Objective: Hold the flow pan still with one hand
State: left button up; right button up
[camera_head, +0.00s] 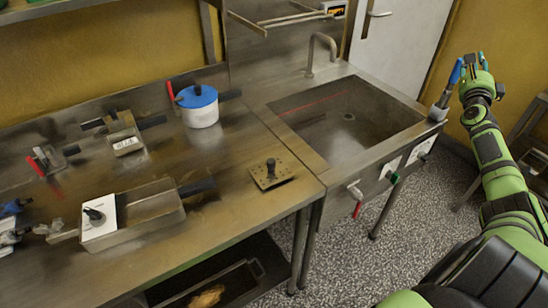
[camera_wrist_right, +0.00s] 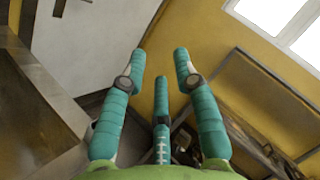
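A long rectangular metal pan (camera_head: 160,222), which I take to be the flow pan, lies on the steel table. A white plate with a black knob (camera_head: 98,218) sits at its left end, and a dark handle (camera_head: 197,187) sticks out at its right end. My right gripper (camera_head: 474,62) is raised beyond the sink's right end, far from the pan. In the right wrist view its teal fingers (camera_wrist_right: 161,80) are spread, with nothing held between them. My left gripper cannot be made out.
A white pot with a blue lid (camera_head: 198,106), a smaller metal pan (camera_head: 125,140) and a perforated plate with a knob (camera_head: 270,175) stand on the table. The sink (camera_head: 350,120) adjoins at right. Blue and grey items (camera_head: 10,225) are cut off at the left edge.

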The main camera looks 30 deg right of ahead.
notch_tip(320, 180, up, 15)
jog(key=w+a+m+t, duration=0.2)
jog(key=a+m+t, duration=0.1)
jog(key=w+a+f+n+t+y, duration=0.3)
jog(key=w+a+f+n+y, duration=0.9)
jog(key=w+a, duration=0.35)
jog(key=w+a+f+n+g+y, duration=0.1)
jog(key=w+a+f+n+y, duration=0.25)
jog(key=a, duration=0.45)
jog(key=w+a+f+n+g+y, duration=0.25)
jog(key=w+a+f+n, duration=0.2)
jog(key=a, duration=0.45)
jog(key=w+a+f+n+y, duration=0.3)
jog(key=a+f+n+y, duration=0.15)
jog(key=a, duration=0.35)
jog(key=n+g+h, duration=0.1)
jog(key=n+g, duration=1.4)
jog(key=n, duration=1.4)
send_over(133, 228)
jog(key=d, duration=0.4)
notch_tip(133, 228, down, 2)
jog(key=x, duration=1.1)
jog(key=shift+d, duration=0.15)
